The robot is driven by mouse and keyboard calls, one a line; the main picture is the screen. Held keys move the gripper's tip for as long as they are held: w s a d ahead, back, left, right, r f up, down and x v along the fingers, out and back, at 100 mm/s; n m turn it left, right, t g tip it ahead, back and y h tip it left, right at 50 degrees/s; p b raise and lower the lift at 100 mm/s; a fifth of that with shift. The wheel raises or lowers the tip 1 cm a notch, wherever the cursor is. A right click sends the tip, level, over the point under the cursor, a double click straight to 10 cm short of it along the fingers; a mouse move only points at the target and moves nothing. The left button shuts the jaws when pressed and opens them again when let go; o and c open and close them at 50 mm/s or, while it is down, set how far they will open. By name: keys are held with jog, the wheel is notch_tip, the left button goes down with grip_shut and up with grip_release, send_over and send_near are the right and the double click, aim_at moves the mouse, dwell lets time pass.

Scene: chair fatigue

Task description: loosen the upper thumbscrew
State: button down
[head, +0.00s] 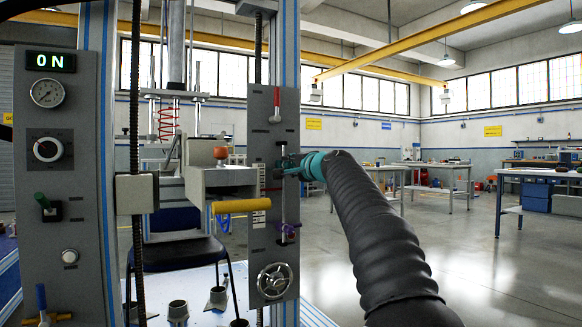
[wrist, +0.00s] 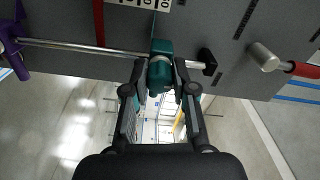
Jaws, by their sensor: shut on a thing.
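The upper thumbscrew (wrist: 161,50) is a teal knob on a thin metal rod that runs across the wrist view and stands vertical in the head view. My gripper (wrist: 160,80) is shut on it, with one dark finger on each side. In the head view my gripper (head: 290,167) reaches the grey panel from the right, and the thumbscrew there is mostly hidden. A purple thumbscrew (head: 288,231) sits lower on the same rod; it also shows at the left of the wrist view (wrist: 12,38).
The grey panel (head: 262,130) carries a red-handled lever (head: 275,105) above my gripper and a metal handwheel (head: 274,281) below. A yellow bar handle (head: 241,206) projects to the left. A chair (head: 180,252) stands inside the rig.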

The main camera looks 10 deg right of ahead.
jog(key=c, duration=0.9)
grip_release()
jog(key=shift+c, duration=0.2)
jog(key=shift+s, duration=0.1)
jog(key=v, duration=1.1)
jog(key=shift+s, duration=0.35)
jog(key=shift+d, duration=0.15)
